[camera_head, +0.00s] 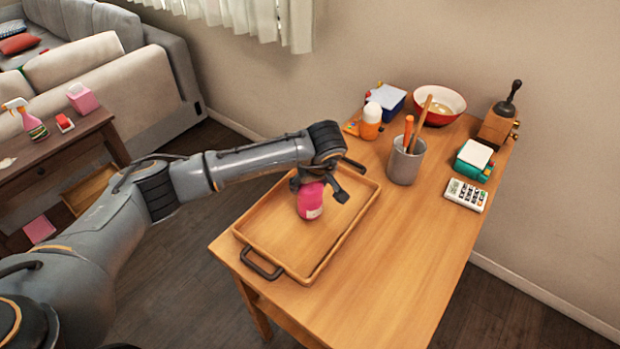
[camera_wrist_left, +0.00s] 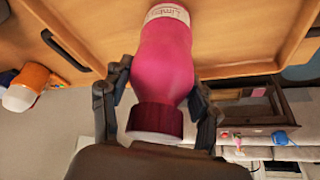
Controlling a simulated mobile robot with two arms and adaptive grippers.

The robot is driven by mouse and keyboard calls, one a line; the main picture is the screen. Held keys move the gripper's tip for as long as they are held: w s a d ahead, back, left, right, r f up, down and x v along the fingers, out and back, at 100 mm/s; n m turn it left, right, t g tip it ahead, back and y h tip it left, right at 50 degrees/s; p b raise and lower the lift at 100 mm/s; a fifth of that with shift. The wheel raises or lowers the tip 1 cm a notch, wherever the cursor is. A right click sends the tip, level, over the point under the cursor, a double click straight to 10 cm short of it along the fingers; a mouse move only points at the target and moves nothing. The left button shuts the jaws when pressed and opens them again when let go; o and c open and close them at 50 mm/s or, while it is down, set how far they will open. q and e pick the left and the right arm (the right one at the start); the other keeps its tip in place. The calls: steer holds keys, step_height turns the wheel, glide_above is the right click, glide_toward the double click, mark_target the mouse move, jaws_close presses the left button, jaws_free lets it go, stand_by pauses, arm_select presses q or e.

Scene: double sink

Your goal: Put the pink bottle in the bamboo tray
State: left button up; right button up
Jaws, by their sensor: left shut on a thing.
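The pink bottle (camera_head: 310,203) has a pale label near its base and is at the bamboo tray (camera_head: 311,270), over its inside. My left gripper (camera_head: 322,184) is shut on the bottle from above. In the left wrist view the pink bottle (camera_wrist_left: 166,62) sits between both fingers of the left gripper (camera_wrist_left: 160,92), its dark red cap toward the palm and its label end toward the tray floor. I cannot tell whether the base touches the tray. The wooden tray has dark handles and lies on the table. My right gripper is not in view.
On the wooden table (camera_head: 400,260), a grey cup (camera_head: 404,165) with utensils, an orange-and-white bottle (camera_head: 370,121), a red bowl (camera_head: 438,100), a coffee grinder (camera_head: 497,122) and a calculator (camera_head: 466,195) stand behind and right of the tray. The table's front right is clear.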

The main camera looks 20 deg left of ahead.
arm_select(q)
steer(key=shift+f, duration=0.15)
steer(key=o, duration=1.1)
steer(key=shift+o, duration=0.3)
steer(key=shift+r, duration=0.2)
steer(key=shift+d+r, duration=0.15)
steer(key=shift+r, duration=0.1)
steer(key=b+v, duration=0.4)
steer(key=v, duration=0.7)
steer(key=shift+s+r, duration=0.15)
